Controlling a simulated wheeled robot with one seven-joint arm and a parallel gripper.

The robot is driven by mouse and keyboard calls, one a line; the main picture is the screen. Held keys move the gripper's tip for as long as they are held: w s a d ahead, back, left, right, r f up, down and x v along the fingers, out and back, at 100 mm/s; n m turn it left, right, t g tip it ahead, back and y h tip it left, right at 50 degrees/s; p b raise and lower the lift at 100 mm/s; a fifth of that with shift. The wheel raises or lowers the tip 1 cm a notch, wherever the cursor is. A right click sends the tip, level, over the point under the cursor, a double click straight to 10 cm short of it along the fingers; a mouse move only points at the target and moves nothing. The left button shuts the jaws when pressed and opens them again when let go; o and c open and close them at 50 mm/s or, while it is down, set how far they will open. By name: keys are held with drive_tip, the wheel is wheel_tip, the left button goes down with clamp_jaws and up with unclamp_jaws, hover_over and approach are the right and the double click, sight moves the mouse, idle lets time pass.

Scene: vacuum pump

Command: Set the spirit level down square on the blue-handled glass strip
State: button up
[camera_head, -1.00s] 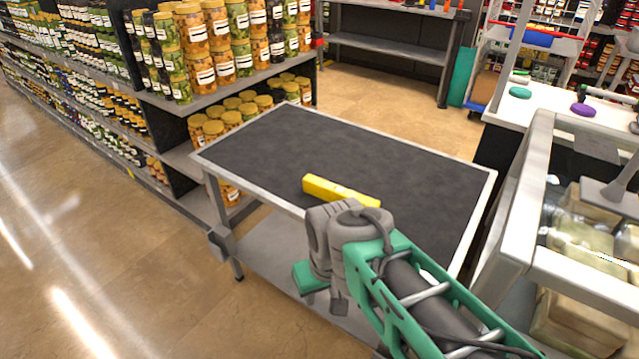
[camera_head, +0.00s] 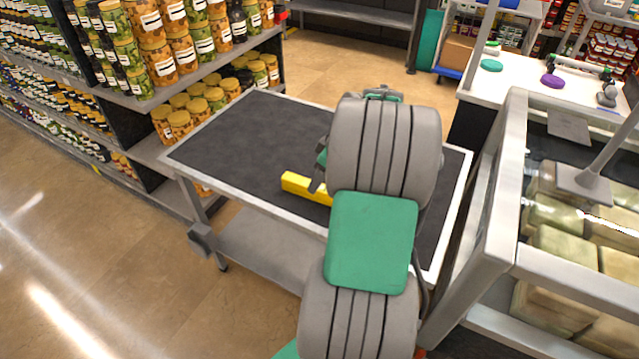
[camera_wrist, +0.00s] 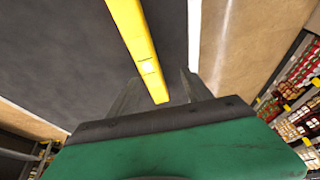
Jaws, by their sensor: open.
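The yellow spirit level (camera_head: 305,188) lies on the dark top of the cart, its right part hidden behind my arm. In the wrist view the level (camera_wrist: 138,45) runs from the top edge down to its near end between my fingers. My gripper (camera_wrist: 160,90) is open, with one grey finger on each side of that end. I cannot tell how far above the level the fingers are. In the head view my arm hides most of the gripper. I cannot make out a blue-handled glass strip in either view.
The cart top (camera_head: 240,135) is otherwise bare. A white counter at right holds a green disc (camera_head: 491,65) and a purple disc (camera_head: 553,81). A glass-fronted case with a pale frame (camera_head: 500,210) stands close to the cart's right side. Shelves of jars (camera_head: 180,50) stand at left.

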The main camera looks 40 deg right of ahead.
sight(322, 188)
drive_tip(key=d, duration=0.1)
drive_tip(key=d+f, duration=0.1)
drive_tip(key=s+d, duration=0.1)
drive_tip(key=shift+f, duration=0.15)
drive_tip(key=x, duration=0.2)
drive_tip(key=p+x, duration=0.1)
drive_tip(key=x, duration=0.4)
drive_tip(key=shift+w+a, duration=0.15)
drive_tip(key=shift+a, duration=0.1)
clamp_jaws()
drive_tip(key=shift+r, duration=0.2)
